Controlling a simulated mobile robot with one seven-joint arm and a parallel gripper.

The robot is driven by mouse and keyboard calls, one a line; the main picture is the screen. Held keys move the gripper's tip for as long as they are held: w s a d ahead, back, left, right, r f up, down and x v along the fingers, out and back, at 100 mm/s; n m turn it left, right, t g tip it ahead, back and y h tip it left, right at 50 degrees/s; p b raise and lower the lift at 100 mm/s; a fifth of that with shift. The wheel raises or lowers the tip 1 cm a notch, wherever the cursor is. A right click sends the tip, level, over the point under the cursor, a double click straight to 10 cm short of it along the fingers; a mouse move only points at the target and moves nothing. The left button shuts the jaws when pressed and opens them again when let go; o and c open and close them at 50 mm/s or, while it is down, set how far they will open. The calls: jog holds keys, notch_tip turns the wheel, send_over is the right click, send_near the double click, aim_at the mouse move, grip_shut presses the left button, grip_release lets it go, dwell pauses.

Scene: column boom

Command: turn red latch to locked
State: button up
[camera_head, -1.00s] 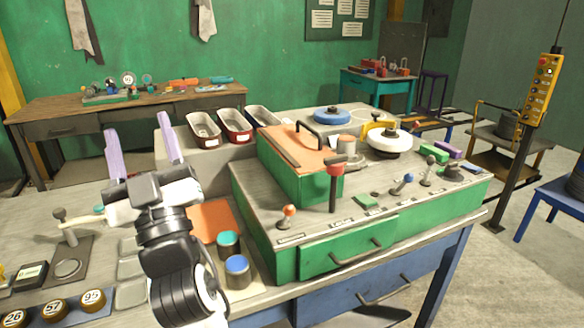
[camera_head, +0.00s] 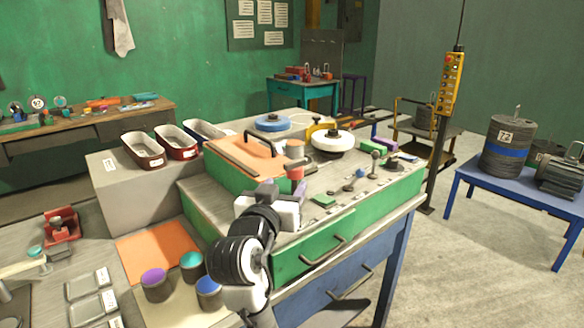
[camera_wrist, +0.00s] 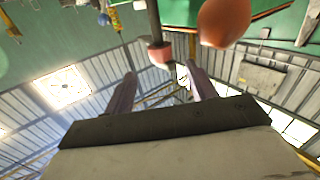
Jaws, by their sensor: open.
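The red latch (camera_head: 295,173) stands on the grey top of the green bench cabinet. An orange-red knob (camera_wrist: 223,20) is close by at the top right of the wrist view. I cannot read the latch's labels.
Small levers (camera_head: 360,174) line the panel to the right of the latch. An orange-topped box with a black handle (camera_head: 250,155) stands behind it. Round-lidded pots (camera_head: 192,262) and an orange mat (camera_head: 150,250) are at the left.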

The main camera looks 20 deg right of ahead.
aim_at(292, 174)
jog(key=p+x, duration=0.2)
jog(key=x, duration=0.6)
jog(key=shift+w+d, duration=0.2)
jog(key=shift+w, duration=0.1)
jog(key=c, duration=0.9)
